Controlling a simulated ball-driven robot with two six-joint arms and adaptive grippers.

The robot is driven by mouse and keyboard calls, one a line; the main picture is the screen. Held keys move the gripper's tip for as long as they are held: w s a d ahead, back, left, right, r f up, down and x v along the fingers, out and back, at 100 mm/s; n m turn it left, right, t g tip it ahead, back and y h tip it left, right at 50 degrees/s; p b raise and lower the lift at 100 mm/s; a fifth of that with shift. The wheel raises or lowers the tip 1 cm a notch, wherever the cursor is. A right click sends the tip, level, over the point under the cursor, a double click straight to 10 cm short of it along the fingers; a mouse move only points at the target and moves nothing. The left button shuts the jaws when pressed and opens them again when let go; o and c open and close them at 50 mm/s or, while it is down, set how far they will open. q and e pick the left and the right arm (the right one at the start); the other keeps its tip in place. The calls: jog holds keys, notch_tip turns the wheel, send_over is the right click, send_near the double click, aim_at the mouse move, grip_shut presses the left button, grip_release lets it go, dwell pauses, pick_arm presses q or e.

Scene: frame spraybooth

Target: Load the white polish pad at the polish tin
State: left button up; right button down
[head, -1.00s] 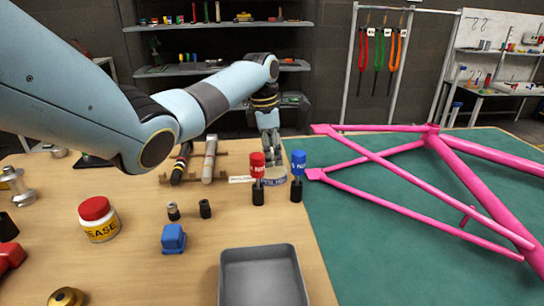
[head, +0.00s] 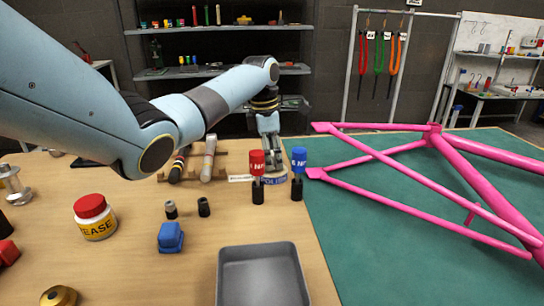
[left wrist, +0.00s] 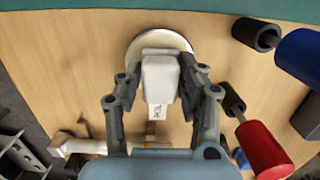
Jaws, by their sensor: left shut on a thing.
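The pad is hidden there by the gripper. My right gripper is not in view.
A red-capped marker (head: 257,165) and a blue-capped marker (head: 298,160) stand upright close in front of the tin. A grey tray (head: 262,278), blue block (head: 170,238) and grease jar (head: 94,218) are nearer. A pink frame (head: 455,175) lies on the green mat at right.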

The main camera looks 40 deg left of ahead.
aim_at(272, 152)
pick_arm(q)
jog(key=shift+f, duration=0.45)
dwell(0.4)
dwell(1.1)
jog(key=shift+s+f+p, duration=0.1)
jog(key=shift+f+p, duration=0.05)
jog(key=shift+p, duration=0.4)
dwell(0.9)
notch_tip(272, 152, up, 7)
jog(key=p, duration=0.9)
jog(key=shift+r, duration=0.2)
dwell(0.3)
